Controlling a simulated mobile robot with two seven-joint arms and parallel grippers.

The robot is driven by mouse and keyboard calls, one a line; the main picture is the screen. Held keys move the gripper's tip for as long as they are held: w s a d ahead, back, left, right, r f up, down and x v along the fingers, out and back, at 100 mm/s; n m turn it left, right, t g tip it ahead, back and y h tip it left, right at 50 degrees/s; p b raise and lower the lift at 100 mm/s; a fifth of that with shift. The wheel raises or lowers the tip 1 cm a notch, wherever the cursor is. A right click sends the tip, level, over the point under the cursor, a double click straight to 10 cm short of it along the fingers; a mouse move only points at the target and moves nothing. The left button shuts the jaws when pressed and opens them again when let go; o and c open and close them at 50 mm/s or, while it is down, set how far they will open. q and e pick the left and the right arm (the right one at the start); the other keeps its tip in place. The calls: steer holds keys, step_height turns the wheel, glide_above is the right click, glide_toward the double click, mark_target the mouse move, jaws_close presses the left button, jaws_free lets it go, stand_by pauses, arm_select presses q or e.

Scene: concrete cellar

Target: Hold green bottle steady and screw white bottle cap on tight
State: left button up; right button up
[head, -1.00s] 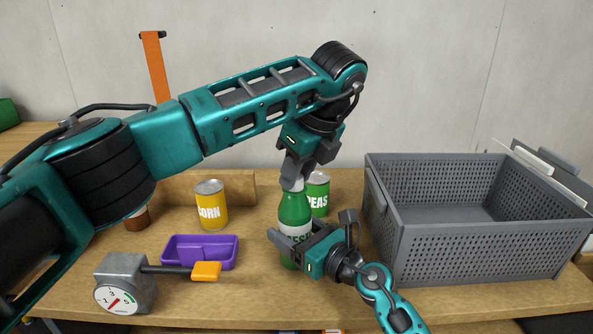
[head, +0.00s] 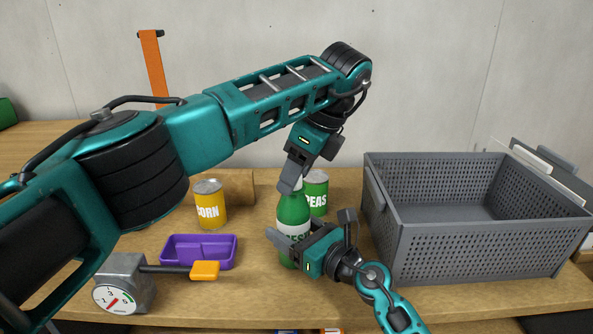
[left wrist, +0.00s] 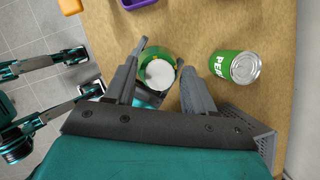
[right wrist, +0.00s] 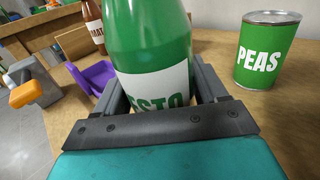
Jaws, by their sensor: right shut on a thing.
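The green bottle (head: 293,209) stands upright on the bench, with a white label. My right gripper (head: 287,243) is shut on its lower body, one finger on each side, as the right wrist view (right wrist: 152,90) also shows. The white cap (left wrist: 160,74) sits at the top of the bottle in the left wrist view; I cannot tell how tight it is. My left gripper (left wrist: 162,58) is open just above the bottle top, its fingers apart on either side of the cap. In the head view the left gripper (head: 290,186) hides the cap.
A green peas can (head: 316,192) stands close behind the bottle. A yellow corn can (head: 210,204), a purple tray (head: 172,252) and a grey gauge device with an orange-ended lever (head: 124,284) are left. A large grey crate (head: 480,246) fills the right side.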

arm_select(q)
steer(key=shift+o, duration=0.2)
steer(key=shift+r, duration=0.1)
steer(key=v, duration=0.7)
steer(key=shift+r, duration=0.2)
steer(key=shift+d, duration=0.1)
arm_select(e)
steer(key=o, duration=1.3)
steer(key=shift+s+d, duration=0.1)
